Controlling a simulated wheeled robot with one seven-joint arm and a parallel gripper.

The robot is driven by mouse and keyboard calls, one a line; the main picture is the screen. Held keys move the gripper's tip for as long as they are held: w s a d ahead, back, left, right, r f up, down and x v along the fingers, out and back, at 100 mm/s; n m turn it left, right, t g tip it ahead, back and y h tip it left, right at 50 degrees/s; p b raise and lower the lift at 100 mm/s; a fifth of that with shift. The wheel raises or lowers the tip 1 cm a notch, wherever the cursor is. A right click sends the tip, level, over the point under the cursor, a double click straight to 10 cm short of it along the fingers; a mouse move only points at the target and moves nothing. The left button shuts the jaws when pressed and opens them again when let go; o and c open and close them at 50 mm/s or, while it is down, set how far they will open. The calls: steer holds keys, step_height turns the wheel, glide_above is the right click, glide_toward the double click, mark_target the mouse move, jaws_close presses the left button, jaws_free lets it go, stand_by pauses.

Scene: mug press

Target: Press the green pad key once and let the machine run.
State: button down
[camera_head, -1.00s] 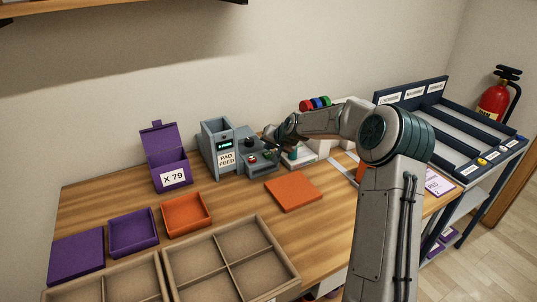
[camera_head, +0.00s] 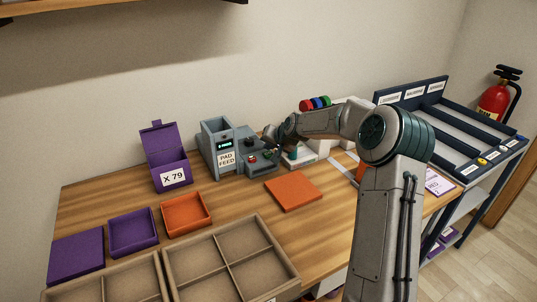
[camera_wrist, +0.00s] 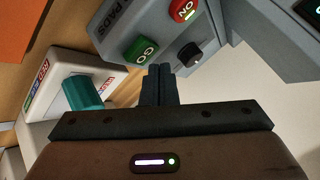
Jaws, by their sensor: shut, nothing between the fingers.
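The grey pad-feed machine (camera_head: 222,138) stands against the wall with a small lit display, too small to read surely. My gripper (camera_wrist: 158,72) is shut and empty. Its fingertips appear just below the green key in the wrist view, beside its lower right edge. I cannot tell whether they touch the panel. In the head view my gripper (camera_head: 270,133) is over the machine's right side, small and partly merged with it.
A white device with a teal lever (camera_wrist: 84,93) stands close beside my gripper. An orange mat (camera_head: 293,192) lies in front of the machine. A purple box (camera_head: 166,160) marked X 79 stands to its left. Trays and a divided crate (camera_head: 232,262) fill the front left.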

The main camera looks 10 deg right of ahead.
steer(key=shift+f+b, duration=0.35)
steer(key=shift+f, duration=0.05)
